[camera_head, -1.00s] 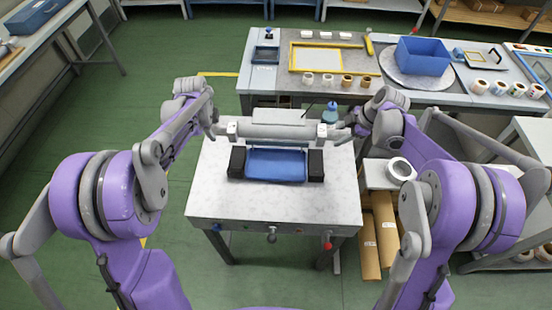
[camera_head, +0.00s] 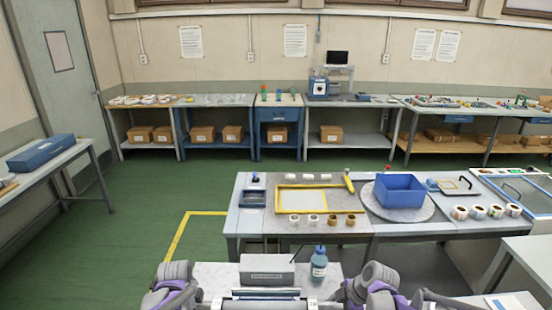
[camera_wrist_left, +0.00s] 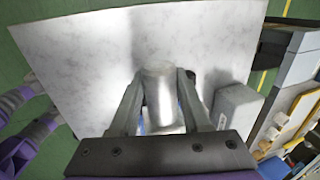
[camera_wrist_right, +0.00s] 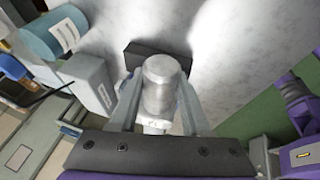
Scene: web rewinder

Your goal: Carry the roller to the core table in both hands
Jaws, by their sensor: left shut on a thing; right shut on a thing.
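The roller (camera_head: 265,293) is a grey metal cylinder lying crosswise at the bottom edge of the head view, partly cut off. My left gripper is shut on one end of the roller, which shows as a bright metal cylinder (camera_wrist_left: 160,95) between the fingers (camera_wrist_left: 158,105) in the left wrist view. My right gripper is shut on the other end (camera_wrist_right: 160,88), with its fingers (camera_wrist_right: 158,100) on either side in the right wrist view. A pale marbled table top (camera_wrist_left: 85,60) lies below. I cannot tell how far the roller is above it.
A grey box (camera_head: 267,270) and blue bottle (camera_head: 319,263) stand just beyond the roller. Farther ahead a long bench (camera_head: 243,222) holds a yellow frame (camera_head: 280,200), small rolls and a blue bin (camera_head: 400,190). Several tables line the back wall. Green floor (camera_head: 150,200) is clear at left.

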